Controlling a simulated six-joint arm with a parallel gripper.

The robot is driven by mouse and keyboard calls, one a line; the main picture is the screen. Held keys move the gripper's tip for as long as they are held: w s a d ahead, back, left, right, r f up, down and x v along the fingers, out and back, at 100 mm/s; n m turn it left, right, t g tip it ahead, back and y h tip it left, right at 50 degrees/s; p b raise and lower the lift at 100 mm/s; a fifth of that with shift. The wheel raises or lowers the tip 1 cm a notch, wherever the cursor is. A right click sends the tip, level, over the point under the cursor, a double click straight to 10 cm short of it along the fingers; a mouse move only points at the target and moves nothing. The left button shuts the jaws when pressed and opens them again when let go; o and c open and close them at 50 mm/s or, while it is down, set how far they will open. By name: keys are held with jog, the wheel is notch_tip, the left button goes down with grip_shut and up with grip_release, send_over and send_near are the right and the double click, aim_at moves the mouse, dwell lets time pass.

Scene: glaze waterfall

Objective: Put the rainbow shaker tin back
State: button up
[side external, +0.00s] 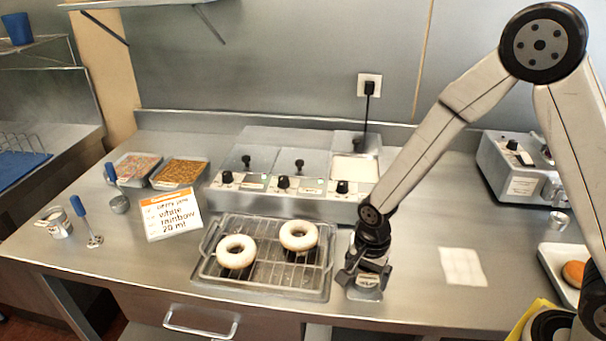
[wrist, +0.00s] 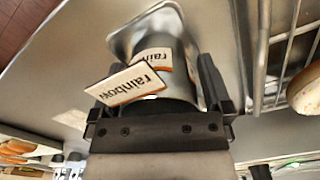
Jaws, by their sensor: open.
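The metal rainbow shaker tin (wrist: 178,48) stands between the two fingers of my gripper (wrist: 160,85) in the wrist view. It bears a label whose visible letters begin "rain". A tilted tag reading "rainbow" (wrist: 130,84) sits in front of the tin, and a shiny metal holder or dish (wrist: 121,40) shows around its far end. My gripper is open, with a finger on each side of the tin. In the side view my gripper (side external: 366,280) is low at the counter, just right of the wire rack, and mostly hides the tin.
Two glazed doughnuts (side external: 236,252) sit on the wire rack tray (side external: 213,285) left of my gripper. An order card (side external: 172,214) stands further left. The warmer unit (side external: 240,203) with knobs is behind. A white sheet (side external: 461,266) lies on open counter to the right.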

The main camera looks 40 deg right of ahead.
jog(key=shift+r, duration=0.1)
notch_tip(320, 180, up, 12)
dwell(0.9)
dwell(0.5)
jog(key=s+d+f+n+t, duration=0.2)
jog(key=s+d+n, duration=0.4)
jog(key=n, duration=0.7)
jog(key=shift+d+f+n+t, duration=0.25)
jog(key=shift+d+n+t, duration=0.05)
